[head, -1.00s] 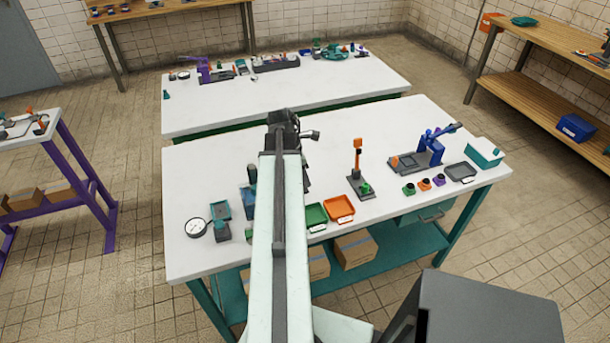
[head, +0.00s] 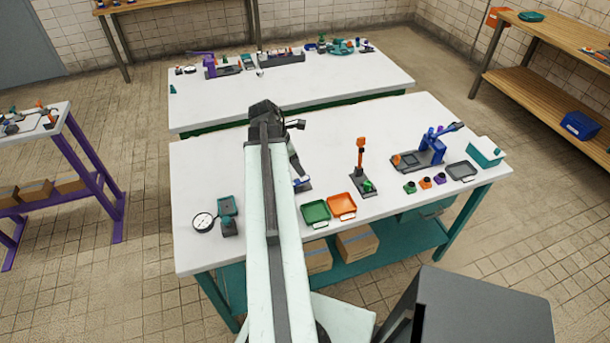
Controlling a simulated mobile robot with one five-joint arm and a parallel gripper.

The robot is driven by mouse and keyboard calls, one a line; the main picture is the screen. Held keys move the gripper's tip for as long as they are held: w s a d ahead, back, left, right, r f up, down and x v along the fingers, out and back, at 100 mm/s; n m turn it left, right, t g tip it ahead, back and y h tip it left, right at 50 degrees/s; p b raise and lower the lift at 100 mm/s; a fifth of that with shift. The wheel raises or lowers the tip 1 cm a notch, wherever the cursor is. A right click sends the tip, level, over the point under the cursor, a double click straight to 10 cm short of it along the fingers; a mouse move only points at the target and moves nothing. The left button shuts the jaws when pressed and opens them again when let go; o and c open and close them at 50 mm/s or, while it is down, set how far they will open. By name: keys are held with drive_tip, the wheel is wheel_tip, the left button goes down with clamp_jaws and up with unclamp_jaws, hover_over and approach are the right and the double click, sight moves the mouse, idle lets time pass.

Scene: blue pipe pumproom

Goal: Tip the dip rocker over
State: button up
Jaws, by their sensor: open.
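Just right of the link, a slanted dark bar stands over a small dark base with blue and white parts (head: 302,185). This may be the dip rocker, but the link hides its left side, so I cannot tell for sure. No contact between my gripper and it shows.
Right of it are a green tray (head: 315,212), an orange tray (head: 342,206), an orange upright on a dark base (head: 361,160) and a blue lever device (head: 432,150). A round gauge (head: 204,222) lies left. The table's back (head: 350,115) is clear.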

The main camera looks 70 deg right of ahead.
sight(306, 178)
drive_tip(key=b+x, duration=0.6)
drive_tip(key=x, duration=0.1)
drive_tip(key=shift+f, duration=0.2)
drive_tip(key=shift+r, duration=0.15)
clamp_jaws()
